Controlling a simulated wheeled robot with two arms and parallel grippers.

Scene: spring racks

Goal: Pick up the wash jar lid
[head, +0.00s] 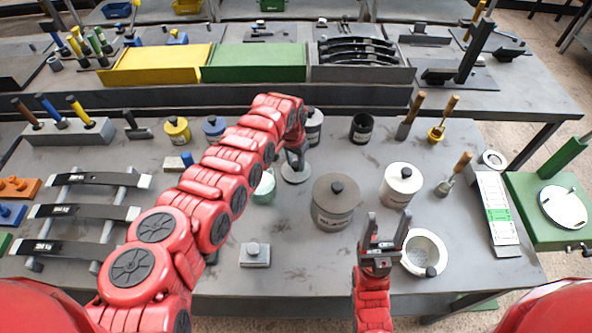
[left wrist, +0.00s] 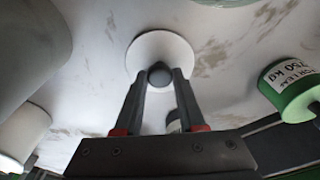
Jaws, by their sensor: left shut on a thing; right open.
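A pale round lid with a dark knob, which I take for the wash jar lid (head: 296,176), is near the middle of the table in the head view. In the left wrist view the lid (left wrist: 158,42) is a white disc. My left gripper (head: 296,157) is above it, and in the left wrist view its fingers (left wrist: 160,78) are shut on the knob. I cannot tell whether the lid touches the table. My right gripper (head: 388,218) is open and empty beside an open white jar (head: 425,250).
A large grey lidded jar (head: 335,203) and a white lidded jar (head: 400,184) stand right of the lid. A green jar (head: 264,188) is partly hidden behind my left arm. A small grey block (head: 255,255) sits in front.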

